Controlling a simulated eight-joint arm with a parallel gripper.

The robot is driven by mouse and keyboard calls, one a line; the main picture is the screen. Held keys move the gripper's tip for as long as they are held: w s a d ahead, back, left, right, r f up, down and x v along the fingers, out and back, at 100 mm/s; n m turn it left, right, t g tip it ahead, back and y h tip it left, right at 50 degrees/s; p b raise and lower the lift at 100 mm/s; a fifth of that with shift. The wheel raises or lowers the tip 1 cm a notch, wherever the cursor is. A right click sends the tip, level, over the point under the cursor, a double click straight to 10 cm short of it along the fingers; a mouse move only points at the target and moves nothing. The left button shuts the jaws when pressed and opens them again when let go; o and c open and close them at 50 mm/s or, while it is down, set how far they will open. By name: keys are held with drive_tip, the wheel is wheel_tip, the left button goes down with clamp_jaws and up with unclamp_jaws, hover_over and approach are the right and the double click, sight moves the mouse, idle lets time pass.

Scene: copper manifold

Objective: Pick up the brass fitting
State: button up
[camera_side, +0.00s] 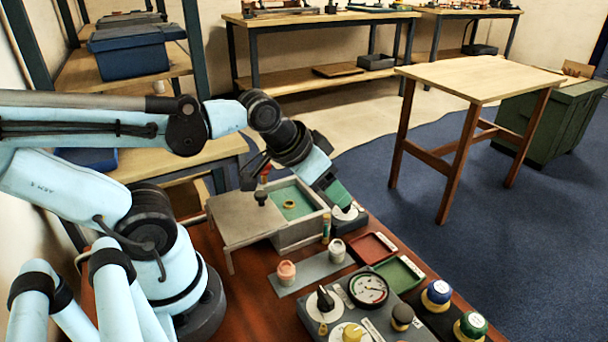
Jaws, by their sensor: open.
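A small brass-coloured ring (289,205) lies on the green floor of an open grey box (301,235). A slim brass-coloured cylinder (326,228) stands upright just outside the box's front right corner. I cannot tell which of these is the brass fitting. My gripper (335,190) is open and angles down over the right side of the box, to the right of the ring and above the cylinder. The jaws are small here, and I see nothing held in them.
A grey platform with a black knob (262,198) adjoins the box. A pink-topped piece (286,272) and a pale piece (337,250) stand on a grey strip. A red tray (374,248), a green tray (399,273) and a gauge panel (368,289) crowd the bench's right side.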

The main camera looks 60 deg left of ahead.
drive_tip(key=g, duration=0.7)
hover_over(289, 203)
drive_tip(key=shift+f, duration=5.65)
drive_tip(key=shift+c, duration=0.3)
clamp_jaws()
drive_tip(key=shift+r, duration=0.15)
